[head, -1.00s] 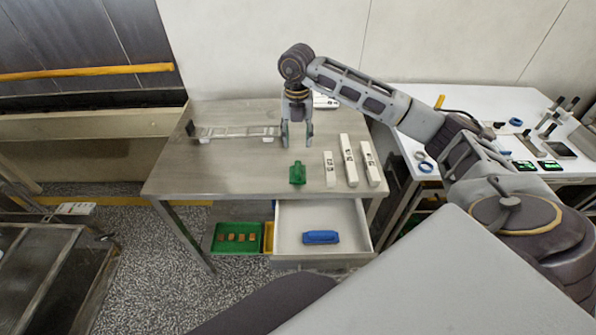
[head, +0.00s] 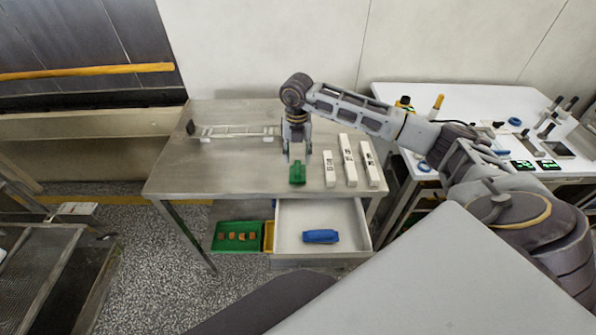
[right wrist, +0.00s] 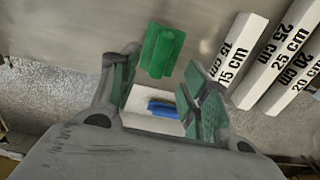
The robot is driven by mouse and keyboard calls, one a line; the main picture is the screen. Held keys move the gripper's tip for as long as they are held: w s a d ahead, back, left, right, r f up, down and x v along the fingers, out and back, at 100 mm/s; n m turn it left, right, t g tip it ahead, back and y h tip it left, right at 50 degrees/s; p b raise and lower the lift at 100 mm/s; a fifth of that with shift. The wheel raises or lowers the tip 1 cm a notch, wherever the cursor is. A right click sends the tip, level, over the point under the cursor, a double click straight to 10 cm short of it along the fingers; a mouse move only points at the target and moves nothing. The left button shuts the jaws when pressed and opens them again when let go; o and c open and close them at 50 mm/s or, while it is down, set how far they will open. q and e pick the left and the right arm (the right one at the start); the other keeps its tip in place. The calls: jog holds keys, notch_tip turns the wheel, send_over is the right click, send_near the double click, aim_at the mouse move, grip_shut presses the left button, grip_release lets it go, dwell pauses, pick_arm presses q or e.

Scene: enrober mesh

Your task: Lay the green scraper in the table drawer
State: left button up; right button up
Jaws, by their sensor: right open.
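The green scraper (head: 297,173) lies on the metal table near its front edge, just above the open drawer. It also shows in the right wrist view (right wrist: 161,50), ahead of the fingertips. My right gripper (head: 298,154) is open and low over the table at the scraper, with its fingers pointing down. In the right wrist view my right gripper (right wrist: 158,72) has its fingers apart on either side of the scraper's line, with nothing visible clamped. The table drawer (head: 345,215) is pulled out below the table top. My left gripper is not in view.
A blue item (head: 320,236) lies in the drawer, with free floor around it. A wire rack (head: 235,132) is at the table's back left. A green tray (head: 238,250) sits below the table.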

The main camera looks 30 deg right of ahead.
aim_at(297, 166)
jog(key=shift+f, duration=0.8)
jog(key=shift+d+f+p, duration=0.1)
jog(key=shift+f+p, duration=0.6)
jog(key=shift+f, duration=1.9)
jog(key=shift+w, duration=0.1)
grip_shut()
